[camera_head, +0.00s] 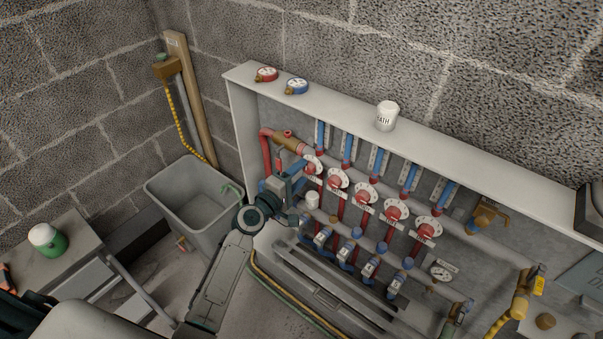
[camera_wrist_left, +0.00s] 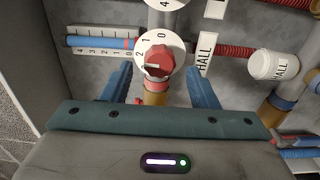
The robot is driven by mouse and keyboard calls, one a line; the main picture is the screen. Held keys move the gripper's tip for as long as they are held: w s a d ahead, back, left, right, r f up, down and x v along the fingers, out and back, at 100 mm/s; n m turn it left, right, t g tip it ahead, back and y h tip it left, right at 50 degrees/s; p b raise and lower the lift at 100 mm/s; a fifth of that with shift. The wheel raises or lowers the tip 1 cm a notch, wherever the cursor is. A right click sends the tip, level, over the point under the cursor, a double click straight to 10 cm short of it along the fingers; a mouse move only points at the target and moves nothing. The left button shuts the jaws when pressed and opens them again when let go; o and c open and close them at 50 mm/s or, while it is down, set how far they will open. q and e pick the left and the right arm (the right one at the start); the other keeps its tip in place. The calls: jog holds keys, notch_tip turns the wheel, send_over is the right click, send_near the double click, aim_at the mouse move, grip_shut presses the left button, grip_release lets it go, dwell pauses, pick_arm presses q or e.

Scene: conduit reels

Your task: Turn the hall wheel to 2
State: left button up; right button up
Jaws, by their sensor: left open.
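The hall wheel is a red knob on a white numbered dial; it shows in the left wrist view (camera_wrist_left: 160,57), with 0, 1 and 2 along its upper left edge and a HALL label (camera_wrist_left: 204,52) beside it. In the head view it is the leftmost dial (camera_head: 313,164) of the row, partly behind my gripper. I cannot tell surely which number its pointer marks. My left gripper (camera_head: 298,192) is open, its two blue fingers on either side of the wheel's lower part in the wrist view, with no clear contact. My right gripper is not in view.
A white HALL cap (camera_wrist_left: 274,66) sits close to the wheel. Several similar red wheels (camera_head: 366,193) continue to the right. Blue-capped valves (camera_head: 370,266) line the lower pipe. The cabinet's top shelf (camera_head: 345,108) holds gauges and a BATH cap (camera_head: 386,116). A grey bin (camera_head: 165,190) stands left.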

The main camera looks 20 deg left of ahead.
pick_arm(q)
jog(key=b+v, duration=0.1)
jog(key=v, duration=0.8)
jog(key=shift+s, duration=0.25)
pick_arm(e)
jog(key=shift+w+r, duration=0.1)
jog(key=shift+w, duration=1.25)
pick_arm(q)
jog(key=shift+a, duration=0.1)
